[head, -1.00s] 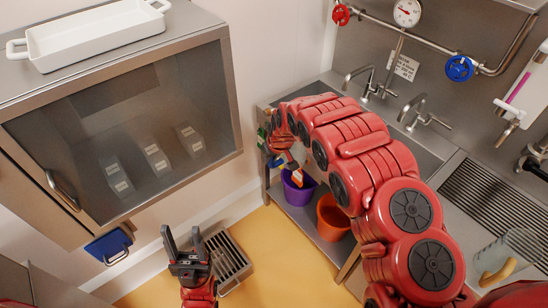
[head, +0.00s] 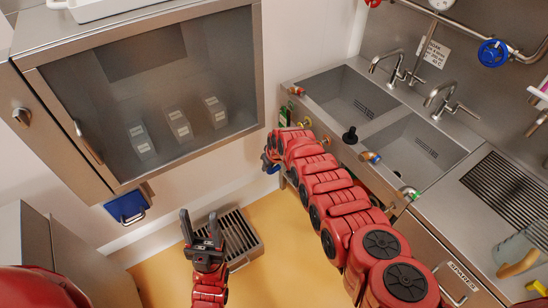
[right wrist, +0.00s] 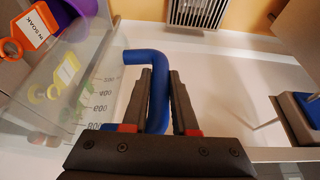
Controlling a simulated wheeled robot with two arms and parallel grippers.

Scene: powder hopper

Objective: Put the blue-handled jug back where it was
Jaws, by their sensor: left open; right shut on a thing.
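In the right wrist view my right gripper (right wrist: 160,72) is shut on the bent blue handle (right wrist: 134,57) of a clear jug (right wrist: 108,92). The jug's wall carries measuring marks and fills the left side of that view. In the head view my right gripper (head: 268,163) is mostly hidden at the far end of my right arm, left of the sink unit, and the jug cannot be made out. My left gripper (head: 201,228) is open and empty, fingers up, over the floor grate.
A glass-fronted cabinet (head: 170,95) hangs at the left, with a blue box (head: 126,207) below it. The double sink (head: 355,100) is at the right. A tan-handled jug (head: 518,262) stands on the counter. In the wrist view a purple bucket (right wrist: 70,14) is close to the jug.

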